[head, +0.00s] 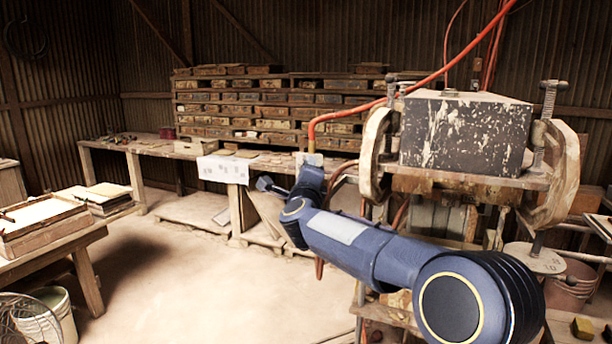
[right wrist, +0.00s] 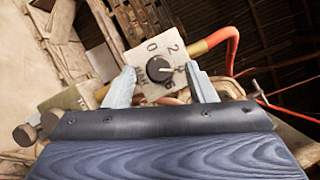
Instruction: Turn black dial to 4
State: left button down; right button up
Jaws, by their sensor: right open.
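The black dial (right wrist: 159,69) sits on a pale square plate with 0, 2 and 6 readable in the right wrist view. Its white pointer line points right, between 2 and 6; the mark there is too small to read. My right gripper (right wrist: 161,76) is open, with one pale finger on each side of the dial plate. Contact cannot be told. In the head view my right gripper (head: 309,170) is small, just below the grey plate (head: 310,158) at the red hose's end; the dial's face is not visible there. My left gripper is out of view.
A press with a large dark block (head: 465,130) stands to the right, behind my arm. A red hose (head: 385,100) curves to the plate. A workbench (head: 125,145) and shelves of tiles line the back. The floor at left centre is clear.

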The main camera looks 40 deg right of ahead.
jog(key=b+v, duration=0.2)
jog(key=v, duration=0.5)
jog(key=shift+s+a, duration=0.15)
jog(key=shift+s, duration=0.1)
jog(key=shift+f, duration=0.1)
jog(key=s+a+f+n+y, duration=0.5)
jog(key=a+f+n+y, duration=0.1)
jog(key=a+n+y, duration=0.3)
jog(key=s+a+f+n+y, duration=0.55)
jog(key=a+n, duration=0.35)
jog(key=n, duration=0.2)
jog(key=s+a+f+n+g+y, duration=0.1)
jog(key=s+f+n+g, duration=0.3)
jog(key=s+f, duration=0.4)
jog(key=s+a+f+n+g+y, duration=0.1)
jog(key=s+a+f+n+g, duration=0.3)
jog(key=s+f, duration=0.5)
jog(key=shift+a+f+n+g, duration=0.2)
jog(key=shift+f+n+g, duration=0.1)
jog(key=shift+g, duration=0.1)
